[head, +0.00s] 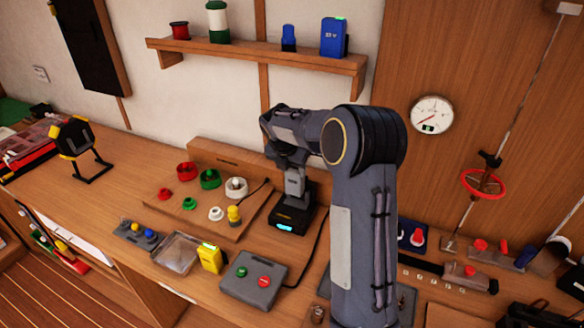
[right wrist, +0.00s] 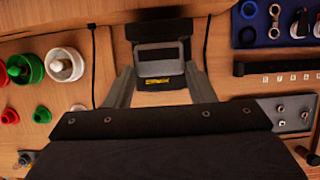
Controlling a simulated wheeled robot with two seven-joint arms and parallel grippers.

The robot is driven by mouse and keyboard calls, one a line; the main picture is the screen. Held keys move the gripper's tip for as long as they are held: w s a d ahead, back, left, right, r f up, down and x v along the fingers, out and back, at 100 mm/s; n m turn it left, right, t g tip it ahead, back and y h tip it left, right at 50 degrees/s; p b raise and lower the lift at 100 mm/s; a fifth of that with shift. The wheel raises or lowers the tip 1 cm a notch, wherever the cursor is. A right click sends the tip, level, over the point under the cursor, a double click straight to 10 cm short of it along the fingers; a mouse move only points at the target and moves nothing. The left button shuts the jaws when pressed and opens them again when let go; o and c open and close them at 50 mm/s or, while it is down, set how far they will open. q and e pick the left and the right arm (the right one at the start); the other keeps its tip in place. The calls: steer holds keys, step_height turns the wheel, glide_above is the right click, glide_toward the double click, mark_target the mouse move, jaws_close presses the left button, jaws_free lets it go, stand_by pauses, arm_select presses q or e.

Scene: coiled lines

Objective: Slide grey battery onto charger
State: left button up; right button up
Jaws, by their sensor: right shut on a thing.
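The black charger (head: 286,219) stands on the bench with a lit cyan display on its front. My right gripper (head: 296,180) points down over it and is shut on the grey battery. In the right wrist view the grey battery (right wrist: 159,56) lies between the two fingers of my right gripper (right wrist: 158,80), with a black band and yellow lettering below it. The battery is at or just over the charger; I cannot tell whether it is fully seated, because the gripper hides much of it in the head view. My left gripper is not in view.
A yellow battery (head: 210,258), a clear bin (head: 177,253) and a button box (head: 253,282) stand in front of the charger. A board (head: 165,204) with coloured caps is at its left. A blue battery (head: 333,38) stands on the shelf. A black cable runs beside the charger.

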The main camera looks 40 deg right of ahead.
mark_target(293, 185)
steer(key=shift+f+b, duration=0.9)
steer(key=shift+f, duration=0.9)
stand_by(0.4)
stand_by(0.8)
steer(key=shift+f+b, duration=0.45)
steer(key=shift+f, duration=0.75)
steer(key=o, duration=1.6)
steer(key=b+v, duration=0.1)
steer(key=v, duration=0.7)
steer(key=shift+s+f, duration=0.15)
